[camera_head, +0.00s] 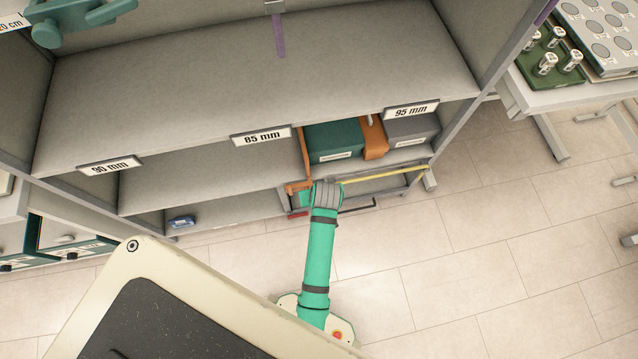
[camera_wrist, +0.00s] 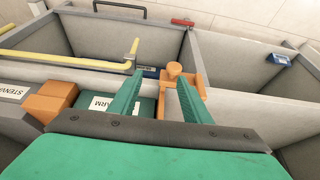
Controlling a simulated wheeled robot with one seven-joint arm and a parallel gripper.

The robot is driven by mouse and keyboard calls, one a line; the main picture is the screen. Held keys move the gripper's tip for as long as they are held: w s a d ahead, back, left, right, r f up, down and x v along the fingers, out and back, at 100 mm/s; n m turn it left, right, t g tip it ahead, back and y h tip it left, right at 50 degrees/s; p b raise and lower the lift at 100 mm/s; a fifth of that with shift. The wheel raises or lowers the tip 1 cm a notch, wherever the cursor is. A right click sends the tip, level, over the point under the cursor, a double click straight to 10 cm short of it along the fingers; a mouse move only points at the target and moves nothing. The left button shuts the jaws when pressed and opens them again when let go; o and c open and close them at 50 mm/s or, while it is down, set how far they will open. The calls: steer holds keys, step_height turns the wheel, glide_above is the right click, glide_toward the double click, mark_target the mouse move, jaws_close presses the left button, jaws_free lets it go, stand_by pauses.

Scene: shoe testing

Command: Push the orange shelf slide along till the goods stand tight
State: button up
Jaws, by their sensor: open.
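The orange shelf slide (camera_head: 304,157) stands upright in the lower shelf bay, at the left side of the goods. The goods are a dark teal box (camera_head: 335,141), an orange piece (camera_head: 374,138) and a grey box (camera_head: 411,129) at the right. In the wrist view the slide's round knob (camera_wrist: 174,69) appears between my fingertips, closer to the right one. My gripper (camera_wrist: 160,78) is open and empty; whether a finger touches the slide I cannot tell. In the head view my gripper (camera_head: 303,197) is mostly hidden by my wrist.
A yellow rail (camera_head: 385,174) runs along the bay's front, right of my wrist. A grey upper shelf board (camera_head: 250,75) overhangs the goods. A small blue item (camera_head: 182,221) lies in the bay further left. The bay floor left of the slide is mostly clear.

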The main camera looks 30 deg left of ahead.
steer(key=shift+v, duration=2.3)
steer(key=v, duration=1)
steer(key=shift+s+d+r, duration=0.15)
steer(key=shift+s+r, duration=0.05)
steer(key=shift+r, duration=0.15)
steer(key=shift+f, duration=0.1)
